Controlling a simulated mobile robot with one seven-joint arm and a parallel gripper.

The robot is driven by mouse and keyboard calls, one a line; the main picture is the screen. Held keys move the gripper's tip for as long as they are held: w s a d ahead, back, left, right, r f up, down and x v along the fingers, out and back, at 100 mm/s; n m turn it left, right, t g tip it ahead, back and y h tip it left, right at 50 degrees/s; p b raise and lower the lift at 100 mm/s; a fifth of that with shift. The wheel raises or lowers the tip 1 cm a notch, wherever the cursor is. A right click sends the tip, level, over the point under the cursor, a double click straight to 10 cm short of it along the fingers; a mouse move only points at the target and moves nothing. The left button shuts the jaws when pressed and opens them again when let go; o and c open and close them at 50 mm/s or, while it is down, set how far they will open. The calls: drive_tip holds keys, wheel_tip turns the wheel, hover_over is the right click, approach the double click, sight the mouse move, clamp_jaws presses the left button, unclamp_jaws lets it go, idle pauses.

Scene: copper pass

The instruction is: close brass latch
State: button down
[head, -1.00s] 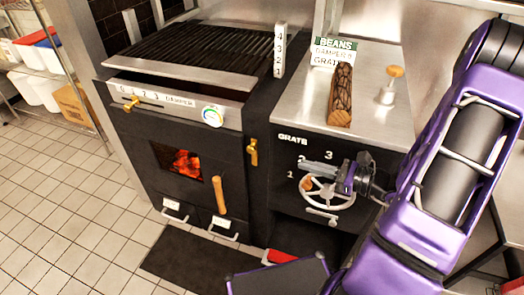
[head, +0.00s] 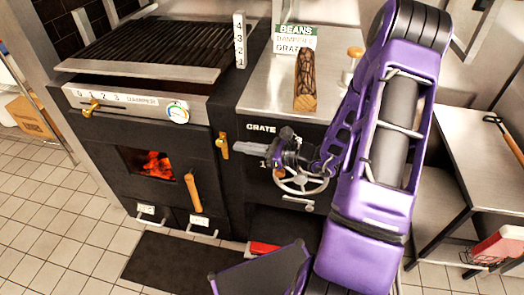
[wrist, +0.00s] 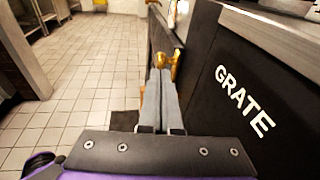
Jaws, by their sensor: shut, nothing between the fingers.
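The brass latch (head: 223,146) is on the dark front of the grill oven, to the right of its fire door (head: 160,185). It hangs roughly upright in the head view. In the wrist view the brass latch (wrist: 174,64) shows just beyond my fingertips, partly hidden by them. My gripper (head: 236,149) is shut and empty, pointing left at the latch from its right side. In the wrist view my gripper's fingers (wrist: 160,73) lie together. I cannot tell whether the tips touch the latch. The door's wooden handle (head: 193,193) is below and left of the latch.
The GRATE handwheel (head: 301,181) is just below my gripper. A dark mat (head: 180,259) lies on the floor before the oven. Tiled floor at left is clear.

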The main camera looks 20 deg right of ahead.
sight(224, 143)
drive_tip(key=x, duration=0.3)
drive_tip(key=shift+w+a, duration=0.1)
drive_tip(key=shift+a, duration=0.05)
drive_tip(key=shift+r, duration=0.1)
idle(0.4)
